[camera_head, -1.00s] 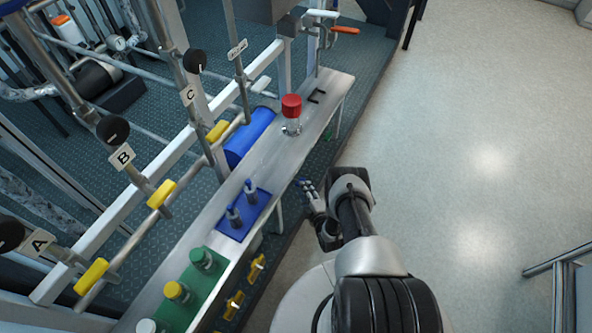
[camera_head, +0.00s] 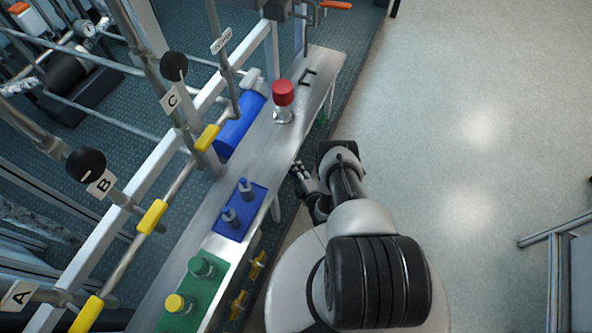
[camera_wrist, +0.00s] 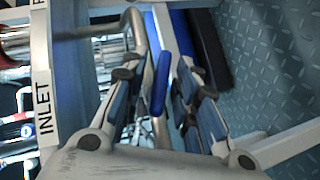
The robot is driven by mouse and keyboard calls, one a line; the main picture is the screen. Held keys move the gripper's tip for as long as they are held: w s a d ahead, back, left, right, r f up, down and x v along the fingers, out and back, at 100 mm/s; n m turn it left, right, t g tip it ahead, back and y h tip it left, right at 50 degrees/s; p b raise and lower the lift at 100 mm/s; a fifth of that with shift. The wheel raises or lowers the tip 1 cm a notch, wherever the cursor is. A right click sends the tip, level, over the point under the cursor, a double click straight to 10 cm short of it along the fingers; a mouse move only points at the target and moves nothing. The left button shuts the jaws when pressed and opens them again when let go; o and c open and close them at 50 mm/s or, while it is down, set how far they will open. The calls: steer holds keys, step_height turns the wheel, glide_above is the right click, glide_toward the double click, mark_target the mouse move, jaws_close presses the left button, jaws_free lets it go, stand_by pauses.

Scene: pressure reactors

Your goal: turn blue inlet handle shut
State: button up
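The blue inlet handle (camera_wrist: 160,84) shows in the wrist view as a narrow upright blue grip, between my gripper's two fingers. My gripper (camera_wrist: 163,70) is open, one finger on each side of the handle; I see no clear contact. The INLET label (camera_wrist: 43,107) is on a white upright to the left. In the head view my gripper (camera_head: 300,174) is beside the front edge of the metal shelf, low down. The blue inlet handle cannot be made out in the head view.
The metal shelf (camera_head: 262,155) carries a red-capped vessel (camera_head: 283,100), a blue block (camera_head: 238,222) and a green block (camera_head: 180,315). Yellow valve handles (camera_head: 258,265) stick out below its front edge. Open floor (camera_head: 460,130) lies to the right.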

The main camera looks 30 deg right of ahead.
jaws_close()
steer(key=shift+r, duration=0.1)
stand_by(0.4)
steer(key=shift+w+d+m+g+p, duration=0.1)
steer(key=shift+m+g+p, duration=0.4)
steer(key=shift+g, duration=0.1)
steer(key=shift+m+g+y, duration=0.6)
steer(key=shift+g+y, duration=0.1)
steer(key=shift+y, duration=0.1)
steer(key=shift+m+g+y, duration=0.8)
steer(key=shift+g+y, duration=0.1)
steer(key=shift+g, duration=0.2)
steer(key=m+g+y+b, duration=0.1)
steer(key=m+g+y, duration=0.1)
steer(key=y, duration=0.1)
steer(key=shift+g, duration=0.4)
steer(key=shift+o, duration=0.8)
jaws_free()
